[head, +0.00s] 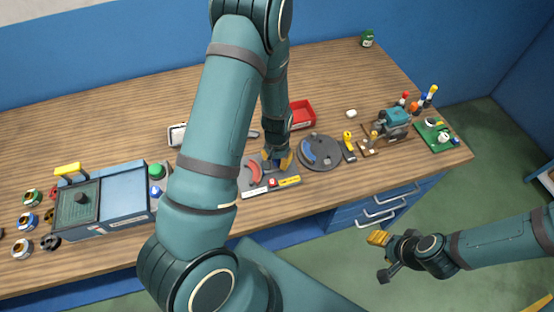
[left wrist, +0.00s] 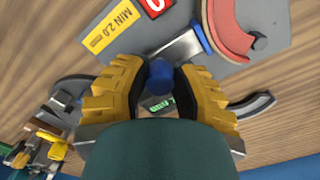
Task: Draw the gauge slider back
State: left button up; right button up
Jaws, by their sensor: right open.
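The gauge (head: 262,187) is a grey plate on the table near its front edge, with a red arc and a yellow label. In the left wrist view the plate (left wrist: 272,22) shows a "MIN 2.0" label, a red "0" and a metal strip with a blue end. My left gripper (head: 280,161) is low over the gauge's far side. My right gripper (head: 382,257) is open and empty in front of the table.
A dark round disc (head: 320,153) with a blue arc stands right of the gauge. A grey-blue box (head: 122,190) with a yellow handle stands left. A red tray (head: 301,114) lies behind, and a teal machine (head: 391,122) stands farther right.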

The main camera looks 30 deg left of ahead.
pick_arm(q)
grip_shut()
jog(key=w+d, duration=0.2)
jog(key=w, duration=0.1)
jog(key=shift+d, duration=0.4)
jog(key=o, duration=0.5)
grip_release()
jog(key=o, duration=0.3)
jog(key=shift+w, duration=0.1)
jog(key=shift+r, duration=0.15)
notch_tip(320, 180, up, 12)
jog(key=shift+f, duration=0.15)
